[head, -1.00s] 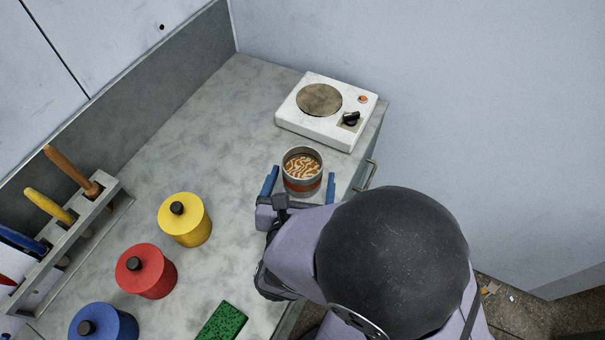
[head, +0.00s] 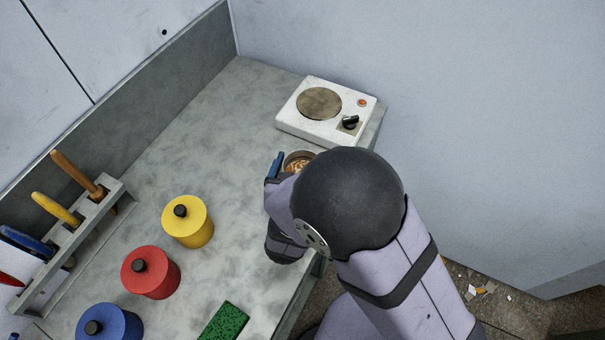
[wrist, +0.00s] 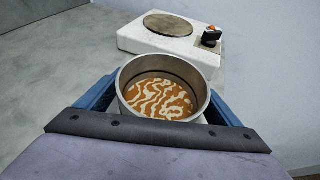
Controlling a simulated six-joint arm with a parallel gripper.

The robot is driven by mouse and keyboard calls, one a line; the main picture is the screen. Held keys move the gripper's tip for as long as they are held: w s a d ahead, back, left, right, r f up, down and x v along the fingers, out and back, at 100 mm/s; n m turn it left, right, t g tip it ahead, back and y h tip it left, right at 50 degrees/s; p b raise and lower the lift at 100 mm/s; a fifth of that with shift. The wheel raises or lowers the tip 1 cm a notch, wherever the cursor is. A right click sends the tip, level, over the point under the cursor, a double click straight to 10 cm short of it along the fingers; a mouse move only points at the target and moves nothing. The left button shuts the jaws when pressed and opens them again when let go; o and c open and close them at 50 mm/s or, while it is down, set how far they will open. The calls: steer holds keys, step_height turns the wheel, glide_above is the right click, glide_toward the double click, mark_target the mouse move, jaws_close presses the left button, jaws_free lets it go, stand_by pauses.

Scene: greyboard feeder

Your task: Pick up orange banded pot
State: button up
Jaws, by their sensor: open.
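The pot (head: 298,160) stands on the grey counter in front of the hot plate, mostly hidden by my arm in the head view. In the wrist view the pot (wrist: 163,92) is a round metal vessel with orange and cream swirled contents. Its orange band is hidden now. My gripper (wrist: 163,100) is open, with one blue finger on each side of the pot. Whether the fingers touch its wall cannot be told. In the head view only the left blue finger of my gripper (head: 277,163) shows.
A white hot plate (head: 300,125) stands just behind the pot. Yellow (head: 188,228), red (head: 150,278) and blue (head: 108,325) lidded canisters, a green sponge (head: 223,322) and a tool rack (head: 75,240) are to the left. The counter's middle is clear.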

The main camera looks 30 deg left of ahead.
steer(key=c, duration=1.5)
steer(key=shift+o, duration=0.2)
steer(key=shift+r, duration=0.1)
step_height(320, 180, up, 10)
